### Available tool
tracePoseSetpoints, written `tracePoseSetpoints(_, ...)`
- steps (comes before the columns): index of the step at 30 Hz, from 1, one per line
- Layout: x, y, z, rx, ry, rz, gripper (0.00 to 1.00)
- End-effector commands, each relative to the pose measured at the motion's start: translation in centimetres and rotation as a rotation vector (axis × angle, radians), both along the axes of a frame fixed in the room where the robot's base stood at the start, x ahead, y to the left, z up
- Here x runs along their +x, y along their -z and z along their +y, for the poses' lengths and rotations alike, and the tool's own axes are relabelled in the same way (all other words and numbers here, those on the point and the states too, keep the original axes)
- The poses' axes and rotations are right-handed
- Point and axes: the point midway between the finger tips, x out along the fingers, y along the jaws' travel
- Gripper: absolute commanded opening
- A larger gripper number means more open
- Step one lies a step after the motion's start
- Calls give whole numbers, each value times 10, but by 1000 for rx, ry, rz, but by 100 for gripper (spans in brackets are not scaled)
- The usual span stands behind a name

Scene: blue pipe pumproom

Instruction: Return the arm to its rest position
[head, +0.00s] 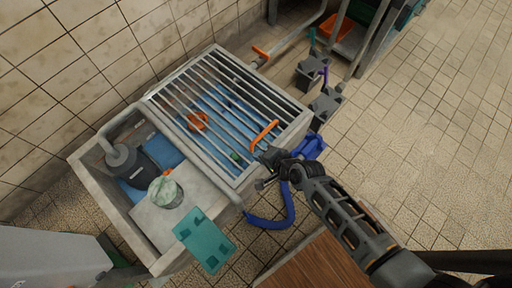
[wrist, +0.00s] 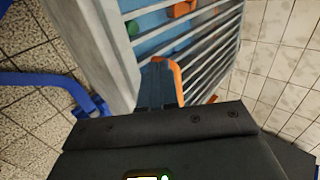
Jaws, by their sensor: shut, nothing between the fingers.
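My arm reaches in from the lower right of the head view. My gripper (head: 266,155) is shut and empty at the near right edge of the barred grate (head: 215,82). An orange curved handle (head: 264,134) on the grate is right beside the fingertips. In the wrist view the shut fingers of my gripper (wrist: 156,82) show with the orange handle (wrist: 178,83) along their right side. I cannot tell whether they touch.
The sink basin (head: 85,165) left of the grate holds a dark pump-like item (head: 130,162) and a jar (head: 165,191). A teal cloth-like piece (head: 204,240) hangs over its front. Tiled floor lies clear at right.

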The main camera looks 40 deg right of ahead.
Motion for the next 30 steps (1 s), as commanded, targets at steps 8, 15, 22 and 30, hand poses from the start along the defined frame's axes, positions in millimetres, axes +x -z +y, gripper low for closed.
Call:
tracePoseSetpoints(8,-46,-31,-8,0,0,-1,0)
tracePoseSetpoints(15,-60,-41,-12,1,0,-3,0)
tracePoseSetpoints(22,-61,-41,-12,1,0,-3,0)
tracePoseSetpoints(30,-103,-86,-12,-164,-79,-59,0)
